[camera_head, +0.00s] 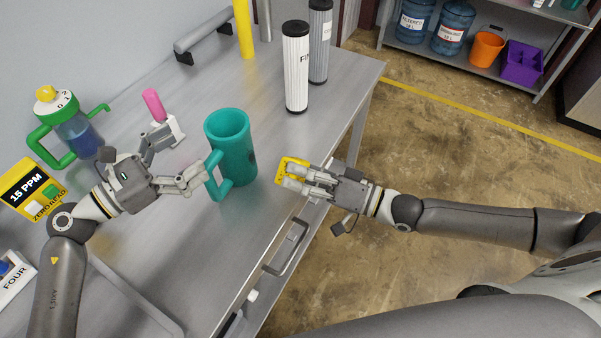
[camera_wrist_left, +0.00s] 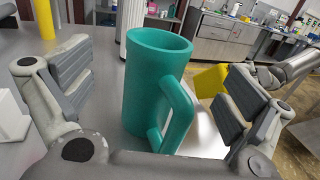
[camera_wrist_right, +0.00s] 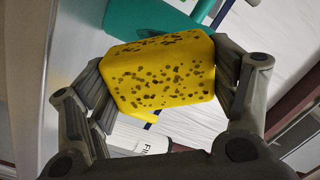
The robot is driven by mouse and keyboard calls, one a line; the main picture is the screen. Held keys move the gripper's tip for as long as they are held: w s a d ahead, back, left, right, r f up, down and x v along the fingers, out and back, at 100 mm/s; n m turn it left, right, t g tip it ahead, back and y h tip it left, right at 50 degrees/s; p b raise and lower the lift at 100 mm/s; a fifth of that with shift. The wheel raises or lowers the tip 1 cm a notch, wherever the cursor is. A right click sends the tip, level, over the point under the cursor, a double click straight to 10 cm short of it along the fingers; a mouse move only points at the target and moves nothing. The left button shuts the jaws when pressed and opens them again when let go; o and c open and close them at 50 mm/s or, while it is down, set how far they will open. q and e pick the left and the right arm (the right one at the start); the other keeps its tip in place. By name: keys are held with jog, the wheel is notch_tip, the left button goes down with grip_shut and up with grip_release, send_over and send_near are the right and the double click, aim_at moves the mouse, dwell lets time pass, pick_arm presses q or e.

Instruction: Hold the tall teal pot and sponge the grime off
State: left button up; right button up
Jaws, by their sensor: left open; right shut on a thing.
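The tall teal pot (camera_head: 234,150) stands upright on the metal table near its front edge, its handle turned toward my left gripper. A dark grime patch shows on its right side in the head view. My left gripper (camera_head: 203,178) is open at the handle; in the left wrist view the pot (camera_wrist_left: 150,85) and its handle (camera_wrist_left: 180,115) lie between the spread fingers. My right gripper (camera_head: 285,175) is shut on the yellow sponge (camera_wrist_right: 160,72), held right of the pot and apart from it, past the table's edge. The sponge has dark spots.
A blue jug with green handle (camera_head: 78,135), a pink-handled item (camera_head: 155,105) and a yellow 15 PPM box (camera_head: 30,188) are at left. Filter cartridges (camera_head: 296,68) and a yellow post (camera_head: 244,30) stand behind the pot. A drawer handle (camera_head: 288,250) juts from the front.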

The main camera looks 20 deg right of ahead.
aim_at(209, 137)
pick_arm(q)
jog(key=x, duration=0.8)
jog(key=shift+d, duration=0.15)
jog(key=c, duration=1.7)
jog(key=shift+c, duration=0.2)
jog(key=o, duration=1.7)
jog(key=shift+c, duration=0.2)
jog(key=c, duration=1.7)
jog(key=shift+o, duration=0.2)
